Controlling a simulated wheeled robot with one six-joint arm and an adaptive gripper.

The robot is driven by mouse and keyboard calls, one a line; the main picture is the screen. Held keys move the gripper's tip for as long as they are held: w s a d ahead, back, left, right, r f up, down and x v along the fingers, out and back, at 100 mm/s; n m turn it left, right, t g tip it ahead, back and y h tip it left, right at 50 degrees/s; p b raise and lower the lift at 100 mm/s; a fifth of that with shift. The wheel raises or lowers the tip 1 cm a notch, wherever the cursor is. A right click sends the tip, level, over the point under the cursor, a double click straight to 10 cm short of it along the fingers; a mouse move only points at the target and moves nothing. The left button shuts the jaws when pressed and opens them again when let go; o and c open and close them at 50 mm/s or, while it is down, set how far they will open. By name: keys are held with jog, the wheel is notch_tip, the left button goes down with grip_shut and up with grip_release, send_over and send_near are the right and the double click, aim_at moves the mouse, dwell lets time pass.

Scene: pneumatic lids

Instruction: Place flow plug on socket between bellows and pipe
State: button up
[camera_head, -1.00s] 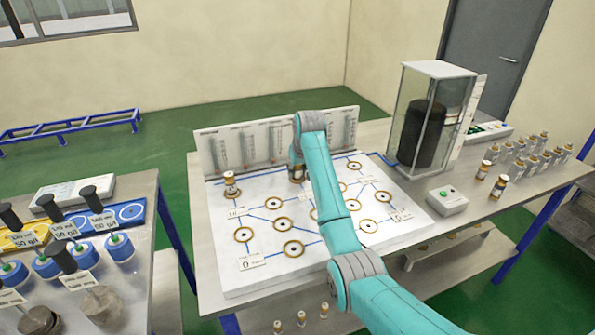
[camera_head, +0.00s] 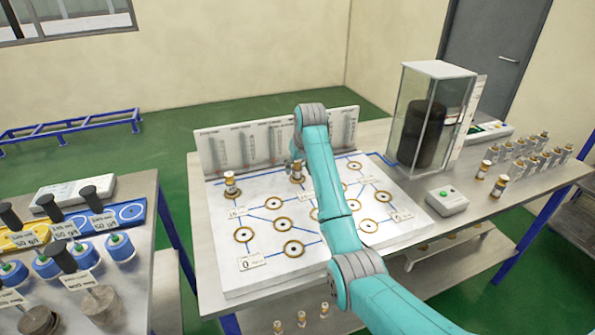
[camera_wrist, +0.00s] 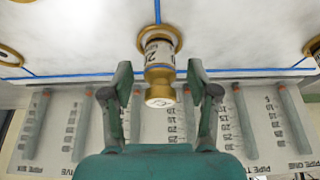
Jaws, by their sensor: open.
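A white-and-brass flow plug (camera_wrist: 159,62) stands upright in a ringed socket (camera_wrist: 143,33) of the white board (camera_head: 234,280), on a blue line. My gripper (camera_wrist: 160,72) is open, with one finger on each side of the plug's outer end and gaps visible on both sides. In the head view the same plug (camera_head: 297,174) shows in the back row, just left of my arm; my gripper is mostly hidden there. A black ribbed cylinder (camera_head: 420,130), possibly the bellows, stands in a clear case at the right, joined to the board by a blue line.
Another plug (camera_head: 231,184) stands in the back-left socket. A panel of upright tubes (camera_head: 225,150) rises behind the board. Several loose plugs (camera_head: 530,150) and a grey button box (camera_head: 447,201) are on the table at right. Many front sockets are empty.

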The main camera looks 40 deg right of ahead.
jog(key=v, duration=0.9)
jog(key=shift+r, duration=0.25)
jog(key=shift+s, duration=0.15)
